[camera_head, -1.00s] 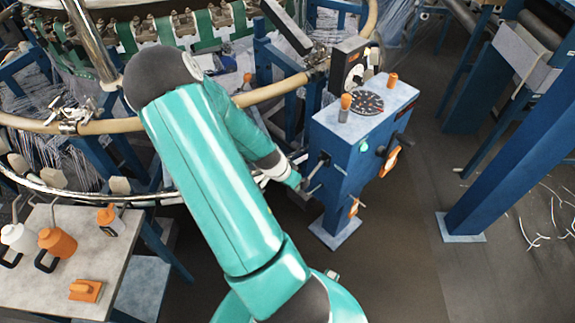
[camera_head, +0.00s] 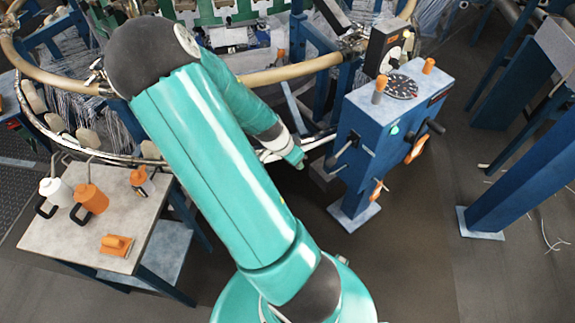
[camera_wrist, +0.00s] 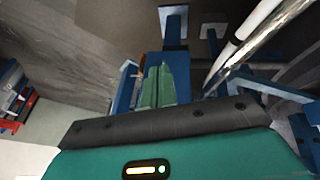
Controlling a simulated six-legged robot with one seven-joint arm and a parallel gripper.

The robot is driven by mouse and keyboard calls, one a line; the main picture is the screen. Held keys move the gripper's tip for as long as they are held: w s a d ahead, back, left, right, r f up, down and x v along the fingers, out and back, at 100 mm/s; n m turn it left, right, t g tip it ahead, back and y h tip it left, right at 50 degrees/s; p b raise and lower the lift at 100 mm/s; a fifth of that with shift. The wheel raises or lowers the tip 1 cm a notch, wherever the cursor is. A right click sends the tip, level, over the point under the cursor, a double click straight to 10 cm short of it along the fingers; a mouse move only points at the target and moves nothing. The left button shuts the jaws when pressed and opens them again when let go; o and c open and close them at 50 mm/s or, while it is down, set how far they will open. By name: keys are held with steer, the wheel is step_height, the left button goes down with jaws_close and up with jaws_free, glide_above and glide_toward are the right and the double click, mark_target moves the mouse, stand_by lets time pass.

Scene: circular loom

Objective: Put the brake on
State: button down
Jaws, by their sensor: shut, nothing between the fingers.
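A blue control post (camera_head: 375,140) stands right of my arm in the head view, with a dial (camera_head: 401,86) and two orange-topped knobs on its top. A grey lever (camera_head: 344,151) sticks out of its left face and slants down to the left; a dark-handled lever (camera_head: 435,127) is on its right side. No label shows which one is the brake. My gripper (camera_head: 301,162) is just left of the grey lever, apart from it. In the wrist view the green fingers (camera_wrist: 158,86) are shut together and empty, with blue metal behind them.
The loom's wooden ring rail (camera_head: 290,75) and pale lower ring run behind my arm. A small table (camera_head: 75,232) with a white jug, an orange jug and an orange block stands at the left. A blue column (camera_head: 525,165) stands at the right. Open floor lies in front of the post.

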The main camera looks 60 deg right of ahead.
steer(key=shift+w+a+r, duration=0.2)
steer(key=shift+w+a, duration=0.1)
steer(key=shift+a, duration=0.4)
steer(key=shift+w+a+r, duration=0.2)
steer(key=shift+w+a, duration=0.05)
steer(key=shift+a, duration=0.4)
steer(key=shift+w, duration=0.1)
steer(key=w+a+r+n+t+y, duration=0.2)
steer(key=w+a+r+n, duration=0.2)
steer(key=a+r, duration=0.3)
steer(key=w+a+r+n+t+y, duration=0.15)
steer(key=w+a+r+n, duration=0.3)
steer(key=a, duration=0.45)
steer(key=s+a+r+n+t, duration=0.2)
steer(key=a+r+n, duration=0.4)
steer(key=r, duration=0.3)
steer(key=s+a+r+n+t, duration=0.3)
steer(key=s+a+r+n, duration=0.1)
steer(key=a+r, duration=0.4)
step_height(320, 180, up, 2)
steer(key=shift+s+a+r+n, duration=0.2)
steer(key=shift+a+n, duration=0.2)
steer(key=shift+n, duration=0.45)
